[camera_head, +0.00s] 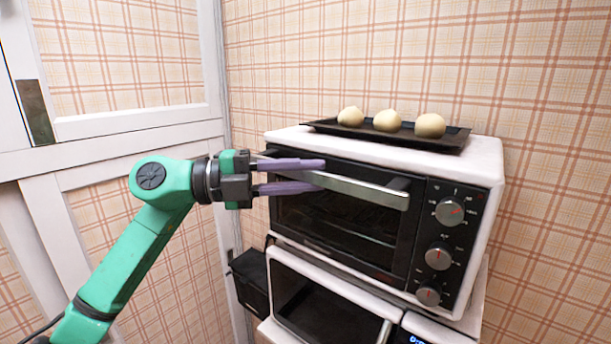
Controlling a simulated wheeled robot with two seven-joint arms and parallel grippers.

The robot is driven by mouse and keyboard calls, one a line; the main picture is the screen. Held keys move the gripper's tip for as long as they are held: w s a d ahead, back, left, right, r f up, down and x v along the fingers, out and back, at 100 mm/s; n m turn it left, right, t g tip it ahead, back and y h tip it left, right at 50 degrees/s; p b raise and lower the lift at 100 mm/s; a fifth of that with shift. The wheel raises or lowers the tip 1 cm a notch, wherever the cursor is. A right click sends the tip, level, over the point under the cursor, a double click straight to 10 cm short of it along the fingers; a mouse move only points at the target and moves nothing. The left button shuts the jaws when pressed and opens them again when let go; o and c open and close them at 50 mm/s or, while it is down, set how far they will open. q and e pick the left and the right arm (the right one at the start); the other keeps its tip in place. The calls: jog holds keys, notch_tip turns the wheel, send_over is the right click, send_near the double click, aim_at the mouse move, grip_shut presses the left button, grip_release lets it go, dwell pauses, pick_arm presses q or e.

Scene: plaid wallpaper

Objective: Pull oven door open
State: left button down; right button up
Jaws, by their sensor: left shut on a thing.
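The white oven (483,180) stands in the middle right with a dark glass door (340,222) at its front. The door looks closed. A silver bar handle (370,191) runs along the door's top edge. My left gripper (322,176) comes in from the left, with its purple fingers above and below the left part of the handle. It is shut on the handle, and its fingers hide part of the bar. My right gripper is not in view.
A black tray (453,146) with three pale dough balls (387,121) lies on top of the oven. A second white appliance (300,266) stands below it, and a black box (249,281) is at its left. A white panelled door (130,122) is at the left.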

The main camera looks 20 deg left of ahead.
pick_arm(q)
jog(key=shift+s+d+f, duration=0.1)
jog(key=shift+f, duration=0.15)
dwell(0.4)
jog(key=shift+s+f+b, duration=0.1)
jog(key=shift+b, duration=0.3)
jog(key=s+a+f+m+h+b, duration=0.4)
jog(key=s+f+m+h+b, duration=0.4)
jog(key=b, duration=1.6)
notch_tip(320, 180, down, 14)
jog(key=s+m+g+h+b, duration=0.1)
jog(key=m+g+b, duration=0.7)
jog(key=b, duration=0.8)
jog(key=shift+s+m+g+h, duration=0.3)
jog(key=shift+s+m, duration=0.5)
jog(key=shift+m, duration=0.1)
jog(key=shift+a+r, duration=0.1)
